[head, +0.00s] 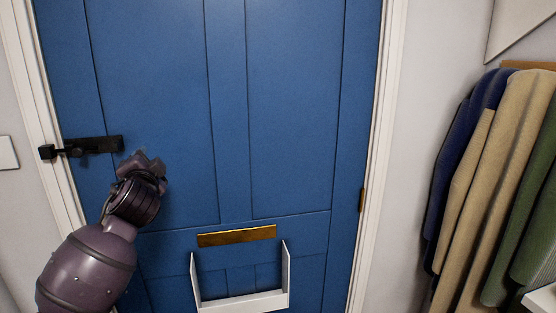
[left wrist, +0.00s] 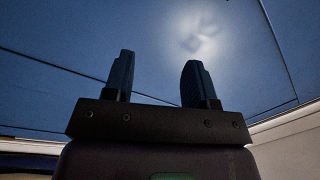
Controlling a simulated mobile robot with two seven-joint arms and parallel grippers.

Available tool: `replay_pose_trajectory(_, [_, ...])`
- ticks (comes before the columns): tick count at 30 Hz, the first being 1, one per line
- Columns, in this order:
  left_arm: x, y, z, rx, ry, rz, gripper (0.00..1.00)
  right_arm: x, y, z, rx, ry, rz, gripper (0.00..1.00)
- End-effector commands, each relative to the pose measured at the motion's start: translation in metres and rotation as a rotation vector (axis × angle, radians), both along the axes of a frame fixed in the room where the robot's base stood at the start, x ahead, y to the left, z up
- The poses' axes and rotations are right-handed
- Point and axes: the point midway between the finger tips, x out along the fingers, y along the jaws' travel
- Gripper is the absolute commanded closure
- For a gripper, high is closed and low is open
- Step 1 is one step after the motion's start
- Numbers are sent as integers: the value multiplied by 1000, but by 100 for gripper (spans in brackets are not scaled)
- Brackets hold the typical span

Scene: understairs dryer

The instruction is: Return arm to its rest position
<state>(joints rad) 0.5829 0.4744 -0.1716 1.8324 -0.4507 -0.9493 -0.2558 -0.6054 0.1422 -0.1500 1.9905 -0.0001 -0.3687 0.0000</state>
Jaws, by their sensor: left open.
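My left arm comes in from the lower left in the head view. Its gripper (head: 140,163) is in front of the blue door (head: 290,110), just below and to the right of the black latch (head: 95,145). In the left wrist view the two dark fingers (left wrist: 156,80) stand apart with nothing between them, and the blue door surface (left wrist: 90,30) fills the background. I cannot tell from these frames how far the fingers are from the door. My right gripper is not in view.
A brass letter slot (head: 236,236) and a white open-topped holder (head: 243,301) are low on the door. Several coats (head: 500,150) hang at the right. A white door frame (head: 380,150) edges the door. A white switch plate (head: 7,152) is at the far left.

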Motion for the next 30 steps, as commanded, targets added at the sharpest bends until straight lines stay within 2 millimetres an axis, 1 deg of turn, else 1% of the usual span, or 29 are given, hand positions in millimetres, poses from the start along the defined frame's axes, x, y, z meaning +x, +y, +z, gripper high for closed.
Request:
replay_pose_trajectory(1, [-5,-9,-26,-57,10,-66,48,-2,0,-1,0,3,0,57])
replay_pose_trajectory(5, [-22,-28,-81,-211,22,-211,48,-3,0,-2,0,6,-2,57])
replay_pose_trajectory(6, [-29,-33,-98,-261,29,-247,48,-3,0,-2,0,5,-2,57])
replay_pose_trajectory(8, [-42,-39,-125,-338,42,-293,48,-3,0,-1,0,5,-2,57])
replay_pose_trajectory(9, [-51,-42,-142,-387,51,-318,48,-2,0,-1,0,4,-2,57])
replay_pose_trajectory(11, [-66,-46,-166,-460,64,-347,48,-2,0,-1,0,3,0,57])
replay_pose_trajectory(12, [-77,-47,-182,-507,74,-362,48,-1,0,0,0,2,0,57])
replay_pose_trajectory(14, [-93,-50,-205,-575,88,-376,48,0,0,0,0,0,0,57])
replay_pose_trajectory(15, [-105,-50,-220,-619,99,-382,48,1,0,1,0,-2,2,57])
replay_pose_trajectory(17, [-123,-51,-242,-682,115,-384,48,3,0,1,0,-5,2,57])
replay_pose_trajectory(18, [-135,-51,-256,-720,126,-381,48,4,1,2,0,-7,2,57])
replay_pose_trajectory(20, [-154,-50,-277,-776,144,-371,48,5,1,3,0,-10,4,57])
replay_pose_trajectory(21, [-168,-49,-291,-808,158,-361,48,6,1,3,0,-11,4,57])
replay_pose_trajectory(23, [-188,-48,-311,-854,180,-340,48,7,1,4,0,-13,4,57])
replay_pose_trajectory(24, [-203,-47,-325,-881,198,-322,48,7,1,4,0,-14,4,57])
replay_pose_trajectory(26, [-225,-44,-345,-919,228,-288,48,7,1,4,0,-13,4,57])
replay_pose_trajectory(27, [-241,-43,-359,-941,250,-263,48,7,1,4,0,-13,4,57])
replay_pose_trajectory(29, [-265,-40,-379,-969,285,-222,48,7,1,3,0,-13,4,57])
replay_pose_trajectory(30, [-280,-38,-391,-984,307,-195,48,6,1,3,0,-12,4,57])
